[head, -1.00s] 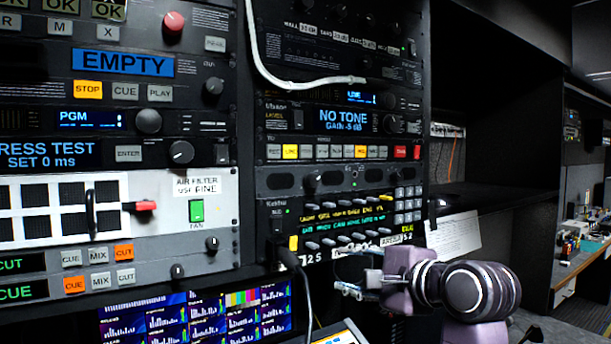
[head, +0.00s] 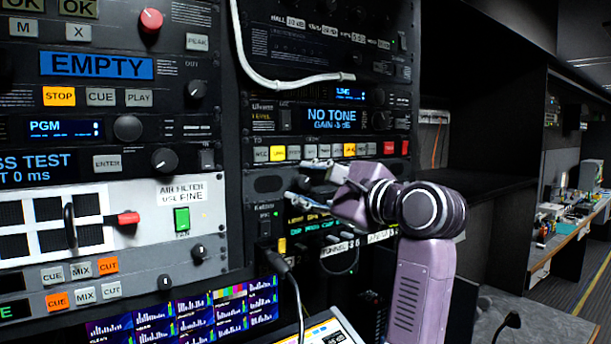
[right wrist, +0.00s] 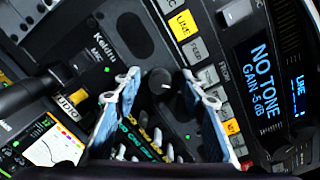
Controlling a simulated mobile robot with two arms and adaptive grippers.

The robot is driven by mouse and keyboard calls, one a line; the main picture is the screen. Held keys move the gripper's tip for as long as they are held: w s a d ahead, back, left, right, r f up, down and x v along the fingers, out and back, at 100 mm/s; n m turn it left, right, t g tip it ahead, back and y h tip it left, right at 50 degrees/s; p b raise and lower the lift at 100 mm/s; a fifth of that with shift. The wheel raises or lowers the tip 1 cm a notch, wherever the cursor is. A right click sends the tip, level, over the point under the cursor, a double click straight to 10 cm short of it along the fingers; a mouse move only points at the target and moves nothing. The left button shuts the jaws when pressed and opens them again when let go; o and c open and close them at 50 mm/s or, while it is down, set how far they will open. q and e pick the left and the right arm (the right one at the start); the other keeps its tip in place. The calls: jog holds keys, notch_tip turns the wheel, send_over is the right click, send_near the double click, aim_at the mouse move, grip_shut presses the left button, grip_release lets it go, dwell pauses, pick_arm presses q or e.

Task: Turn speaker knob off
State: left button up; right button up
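The speaker panel (head: 264,184), a dark strip with oval grilles, runs across the right rack below the NO TONE unit. In the right wrist view a dark round knob (right wrist: 160,83) stands on this panel beside an oval grille (right wrist: 124,34). My right gripper (head: 299,183) is in front of the panel and hides the knob in the head view. In the right wrist view its two pale-blue fingers (right wrist: 162,78) are open, one on each side of the knob. I cannot tell whether they touch it. My left gripper is not in view.
The NO TONE unit (head: 332,118) with its row of buttons is just above my gripper. A keypad-and-text intercom unit (head: 307,225) is below, partly hidden by my arm. A white cable (head: 290,82) loops above.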

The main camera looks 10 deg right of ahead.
grip_shut()
dwell(0.3)
